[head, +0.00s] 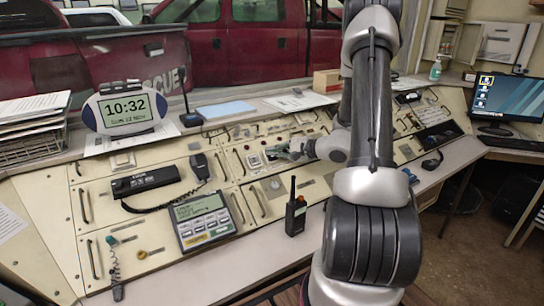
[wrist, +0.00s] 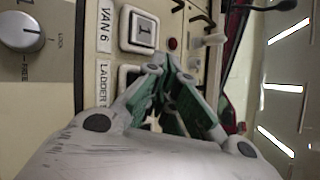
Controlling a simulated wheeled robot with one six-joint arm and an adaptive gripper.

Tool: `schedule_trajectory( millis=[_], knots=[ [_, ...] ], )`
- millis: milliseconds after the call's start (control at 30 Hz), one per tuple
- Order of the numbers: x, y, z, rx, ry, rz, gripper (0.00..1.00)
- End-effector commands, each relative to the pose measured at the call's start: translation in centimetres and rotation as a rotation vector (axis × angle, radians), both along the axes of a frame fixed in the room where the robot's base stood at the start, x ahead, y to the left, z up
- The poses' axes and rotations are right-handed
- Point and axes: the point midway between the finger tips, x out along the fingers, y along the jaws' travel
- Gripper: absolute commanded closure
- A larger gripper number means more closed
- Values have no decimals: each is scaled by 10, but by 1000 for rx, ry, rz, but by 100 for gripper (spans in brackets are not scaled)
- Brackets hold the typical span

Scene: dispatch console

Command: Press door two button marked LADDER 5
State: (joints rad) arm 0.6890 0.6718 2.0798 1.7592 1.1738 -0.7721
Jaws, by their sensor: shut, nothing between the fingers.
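In the wrist view a label reading LADDER and a partly cut-off figure (wrist: 102,84) sits beside a dark-framed square button (wrist: 127,74). My gripper covers most of that button, so its face and number are hidden. Above it is the VAN 6 label (wrist: 104,30) with a white square button marked 1 (wrist: 142,32). My gripper (wrist: 163,64) is shut and empty, its green-padded fingertips beside the LADDER button; I cannot tell whether they touch it. In the head view my gripper (head: 272,154) is low over the console, close to a small button panel (head: 254,161).
A red light (wrist: 172,43) and pale switches (wrist: 214,39) lie near the fingertips; a knob (wrist: 22,38) is at upper left. On the console are a handheld radio (head: 296,215), a keypad unit (head: 203,219) and a corded microphone (head: 199,165). A clock (head: 125,109) stands behind.

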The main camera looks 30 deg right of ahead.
Motion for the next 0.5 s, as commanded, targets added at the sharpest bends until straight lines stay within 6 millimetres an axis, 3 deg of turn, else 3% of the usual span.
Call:
schedule_trajectory(
  millis=[500],
  knots=[
    [4,0,-6,0,0,0,100]
  ],
)
